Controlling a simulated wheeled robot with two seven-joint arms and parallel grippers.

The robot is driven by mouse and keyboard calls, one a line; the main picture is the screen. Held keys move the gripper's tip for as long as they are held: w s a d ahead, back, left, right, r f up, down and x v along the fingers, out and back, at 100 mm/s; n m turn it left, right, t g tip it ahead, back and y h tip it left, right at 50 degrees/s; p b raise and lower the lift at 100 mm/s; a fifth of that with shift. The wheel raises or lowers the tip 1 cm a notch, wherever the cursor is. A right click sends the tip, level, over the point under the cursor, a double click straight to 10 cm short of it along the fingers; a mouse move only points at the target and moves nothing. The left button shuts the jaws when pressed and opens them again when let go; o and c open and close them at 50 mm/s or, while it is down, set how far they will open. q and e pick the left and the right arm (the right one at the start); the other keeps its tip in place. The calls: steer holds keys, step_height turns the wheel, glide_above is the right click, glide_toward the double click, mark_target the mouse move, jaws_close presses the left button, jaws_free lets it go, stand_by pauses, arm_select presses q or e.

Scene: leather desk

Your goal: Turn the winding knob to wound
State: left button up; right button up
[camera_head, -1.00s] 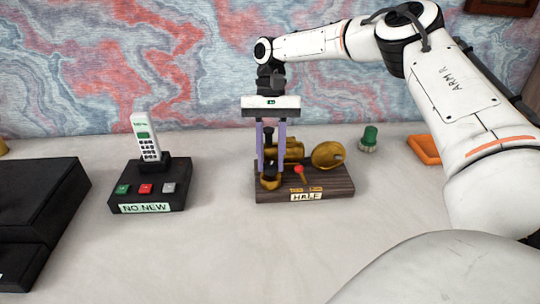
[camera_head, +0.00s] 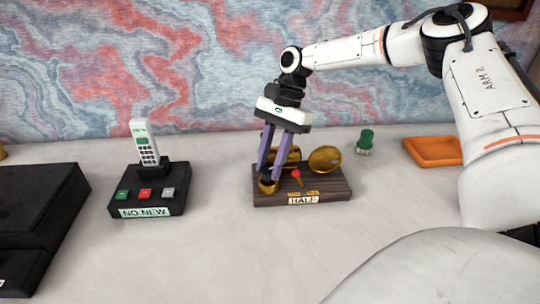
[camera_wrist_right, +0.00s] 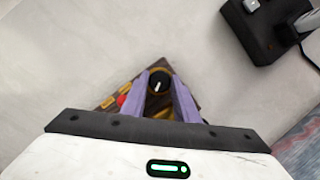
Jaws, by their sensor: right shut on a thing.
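The winding knob (camera_wrist_right: 159,82), black with a white mark on a brass base, stands at the left end of a dark wooden box (camera_head: 325,186). The box carries brass parts (camera_head: 325,159), a red-tipped lever (camera_head: 296,174) and a front label (camera_head: 303,200) reading "HALF". My right gripper (camera_head: 267,170) comes down tilted over the knob. Its purple fingers (camera_wrist_right: 172,95) are shut on the knob, one on each side, and partly hide it in the head view. My left gripper is not in view.
Left of the box stands a cordless phone (camera_head: 145,142) on a black base (camera_head: 150,190) labelled "NO NEW". A black case (camera_head: 35,215) lies farther left. A green-topped object (camera_head: 366,138) and an orange tray (camera_head: 433,151) are to the right. The desk front is clear.

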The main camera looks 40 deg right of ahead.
stand_by(0.5)
steer(key=o, duration=1.1)
steer(key=shift+c, duration=0.2)
